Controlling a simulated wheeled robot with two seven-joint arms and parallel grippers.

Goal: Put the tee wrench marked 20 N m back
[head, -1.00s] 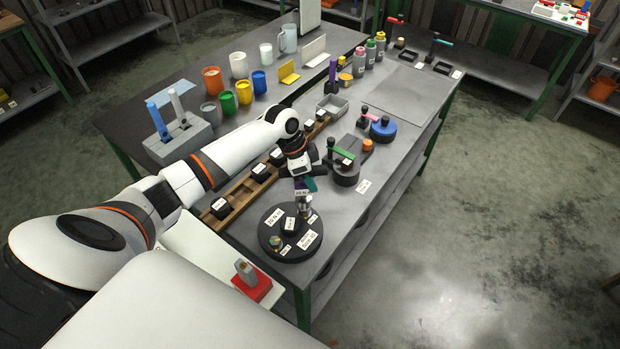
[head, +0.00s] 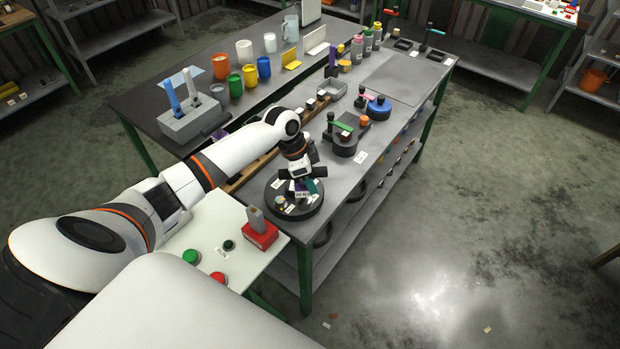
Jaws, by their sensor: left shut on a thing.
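My left gripper (head: 304,182) points down over the round black disc (head: 273,207) at the near end of the workbench. It is shut on a tee wrench (head: 319,187), of which a teal part, a purple part and a small white label show. The label seems to read 20 N, but it is very small. The gripper hides much of the wrench, and I cannot tell whether it touches the disc. Two other tee-shaped tools, one red-handled (head: 390,13) and one teal-handled (head: 437,31), stand at the far end by black holders. My right gripper is not in view.
A black fixture with a green bar (head: 341,127) and a blue round base (head: 378,108) stand beyond the disc. A red block (head: 261,236) and green and red buttons sit on the white panel (head: 205,238) in front. A grey mat (head: 396,78) is clear.

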